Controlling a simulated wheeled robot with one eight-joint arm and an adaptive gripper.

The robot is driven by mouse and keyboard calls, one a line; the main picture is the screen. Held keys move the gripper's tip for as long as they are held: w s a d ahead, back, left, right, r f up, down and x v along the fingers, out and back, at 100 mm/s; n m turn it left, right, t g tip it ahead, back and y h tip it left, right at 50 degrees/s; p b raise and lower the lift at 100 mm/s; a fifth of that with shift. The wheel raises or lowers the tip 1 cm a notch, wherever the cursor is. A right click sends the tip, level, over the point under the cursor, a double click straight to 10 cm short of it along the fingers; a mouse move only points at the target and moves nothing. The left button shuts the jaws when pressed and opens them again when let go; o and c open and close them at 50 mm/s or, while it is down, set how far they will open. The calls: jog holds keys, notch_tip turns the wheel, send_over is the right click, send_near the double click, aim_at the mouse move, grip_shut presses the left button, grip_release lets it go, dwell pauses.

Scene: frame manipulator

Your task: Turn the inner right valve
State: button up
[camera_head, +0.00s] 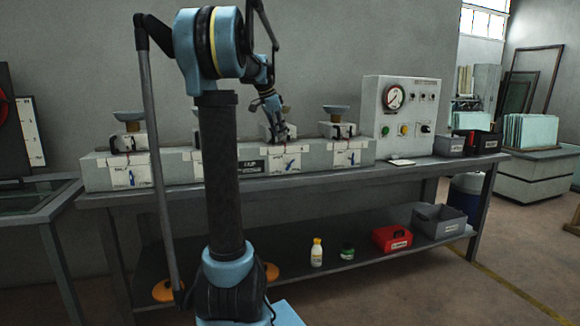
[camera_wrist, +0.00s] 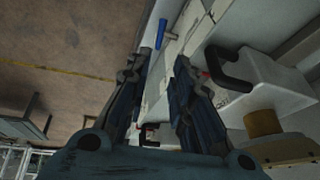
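The inner right valve station, third from the left, is a white block (camera_head: 265,131) on the long grey base. A blue lever (camera_head: 291,164) shows on its labelled front face, below my gripper (camera_head: 284,133). My gripper is just in front of the block; whether it touches cannot be told. In the wrist view my gripper (camera_wrist: 162,62) has its two dark fingers spread apart, with nothing seen between them. A blue lever (camera_wrist: 160,34) lies beyond the fingertips. A black handle (camera_wrist: 232,70) on a white block (camera_wrist: 272,88) is right of the fingers.
The outer right station (camera_head: 341,130) and the left one (camera_head: 127,143) stand on the same base. My arm hides the inner left station. A gauge panel (camera_head: 412,112) stands at the right. The bench (camera_head: 390,176) has bottles and bins on its lower shelf.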

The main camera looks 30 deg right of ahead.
aim_at(292, 163)
jog(key=x, duration=1.7)
jog(key=shift+d, duration=0.3)
jog(key=shift+c, duration=0.6)
grip_shut()
